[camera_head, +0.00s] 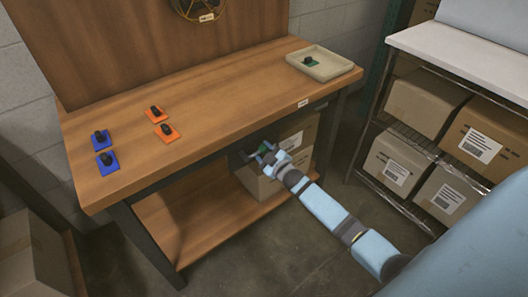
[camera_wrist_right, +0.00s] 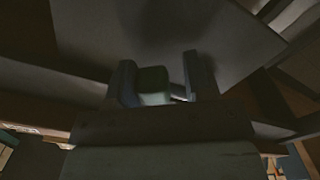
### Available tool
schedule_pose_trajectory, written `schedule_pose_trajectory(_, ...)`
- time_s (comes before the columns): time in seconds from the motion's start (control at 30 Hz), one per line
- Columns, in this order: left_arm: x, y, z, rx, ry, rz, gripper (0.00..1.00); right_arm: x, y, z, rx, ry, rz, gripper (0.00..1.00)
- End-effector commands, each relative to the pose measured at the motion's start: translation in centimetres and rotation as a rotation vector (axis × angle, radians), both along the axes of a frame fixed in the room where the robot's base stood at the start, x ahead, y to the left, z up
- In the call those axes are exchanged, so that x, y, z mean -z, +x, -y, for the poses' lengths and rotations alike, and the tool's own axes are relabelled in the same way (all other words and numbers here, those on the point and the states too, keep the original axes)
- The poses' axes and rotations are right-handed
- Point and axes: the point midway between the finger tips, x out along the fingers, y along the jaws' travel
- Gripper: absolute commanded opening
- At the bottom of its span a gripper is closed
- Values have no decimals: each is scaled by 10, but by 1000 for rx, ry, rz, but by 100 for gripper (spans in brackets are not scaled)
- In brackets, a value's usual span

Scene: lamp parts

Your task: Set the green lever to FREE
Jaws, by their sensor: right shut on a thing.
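My right gripper (camera_head: 263,153) is under the front edge of the wooden workbench, right of its middle. In the right wrist view the gripper (camera_wrist_right: 165,82) has the green lever (camera_wrist_right: 153,84) between its fingers, against the left finger, and is shut on it. The lever is dark and its lower part is hidden by the gripper, so I cannot read its setting. In the head view the lever is mostly hidden by the gripper and the bench's shadow. My left gripper is not in view.
The workbench (camera_head: 215,93) holds two blue plates (camera_head: 107,161) and two orange plates (camera_head: 167,132) with black knobs. A beige tray (camera_head: 337,71) holds a green piece (camera_head: 311,63). Cardboard boxes (camera_head: 262,182) stand on the lower shelf behind my gripper. A metal rack with boxes is at right.

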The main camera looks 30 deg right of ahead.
Motion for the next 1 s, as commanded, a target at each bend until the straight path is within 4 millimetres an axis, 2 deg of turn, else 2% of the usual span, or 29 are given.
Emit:
schedule_pose_trajectory(0.03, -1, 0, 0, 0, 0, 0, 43, -8, 3, -7, -9, 8, 16, 5)
schedule_pose_trajectory(0.2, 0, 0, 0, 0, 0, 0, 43, -7, 3, -7, -11, 9, 16, 5)
schedule_pose_trajectory(0.23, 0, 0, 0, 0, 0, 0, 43, -7, 3, -7, -11, 9, 16, 50)
schedule_pose_trajectory(0.33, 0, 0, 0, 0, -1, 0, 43, -7, 3, -7, -10, 8, 15, 73)
schedule_pose_trajectory(0.37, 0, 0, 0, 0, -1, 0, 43, -6, 3, -7, -9, 8, 14, 77)
schedule_pose_trajectory(0.63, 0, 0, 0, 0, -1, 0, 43, -2, 0, -3, -5, 4, 5, 77)
schedule_pose_trajectory(0.73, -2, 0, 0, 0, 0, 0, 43, -2, -6, -2, -4, 3, 3, 77)
schedule_pose_trajectory(0.87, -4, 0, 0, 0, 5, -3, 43, -2, -27, -1, -4, 3, 2, 77)
schedule_pose_trajectory(1.0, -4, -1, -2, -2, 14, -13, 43, -3, -59, 1, -5, 3, 2, 77)
